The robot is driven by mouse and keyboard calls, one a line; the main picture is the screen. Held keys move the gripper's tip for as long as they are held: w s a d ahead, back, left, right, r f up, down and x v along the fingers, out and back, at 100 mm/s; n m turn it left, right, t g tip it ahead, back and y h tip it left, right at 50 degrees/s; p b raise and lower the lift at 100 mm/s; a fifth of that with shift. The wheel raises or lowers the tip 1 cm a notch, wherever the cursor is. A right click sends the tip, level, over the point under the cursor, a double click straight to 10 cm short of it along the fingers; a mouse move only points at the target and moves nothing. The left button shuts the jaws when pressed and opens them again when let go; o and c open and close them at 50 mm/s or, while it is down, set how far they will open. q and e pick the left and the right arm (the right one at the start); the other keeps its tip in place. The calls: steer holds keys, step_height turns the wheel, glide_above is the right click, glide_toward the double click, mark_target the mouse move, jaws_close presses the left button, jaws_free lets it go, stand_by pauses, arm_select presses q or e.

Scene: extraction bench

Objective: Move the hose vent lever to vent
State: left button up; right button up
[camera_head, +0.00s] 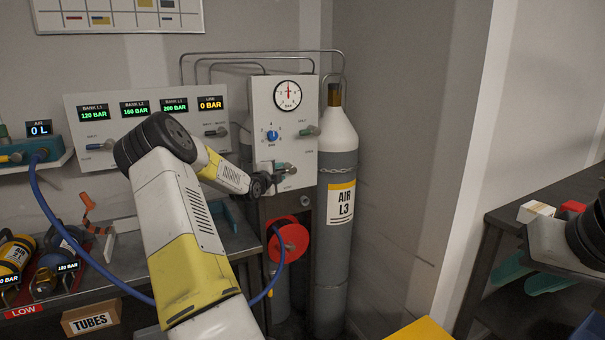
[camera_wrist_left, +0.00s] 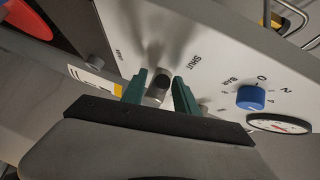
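The hose vent lever (camera_wrist_left: 158,88) shows in the left wrist view as a short metal stem with a dark end, on a pale panel near the printed word SHUT. A second small label on its other side is too blurred to read. My left gripper (camera_wrist_left: 160,93) is at the panel, its two green fingers apart on either side of the lever; small gaps seem to show, and contact cannot be told. In the head view my left gripper (camera_head: 265,184) is at the lower panel, partly hiding the lever. My right gripper (camera_head: 520,281) is at the far right, fingers apart and empty.
The panel (camera_head: 265,100) carries a gauge (camera_head: 288,95), a blue knob (camera_head: 272,136) and another lever (camera_head: 309,131) above. A grey cylinder (camera_head: 337,260) stands right beside it. A red hose reel (camera_head: 291,240) hangs below. A bench with bottles (camera_head: 15,255) is at left.

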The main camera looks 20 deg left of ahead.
arm_select(q)
jaws_close()
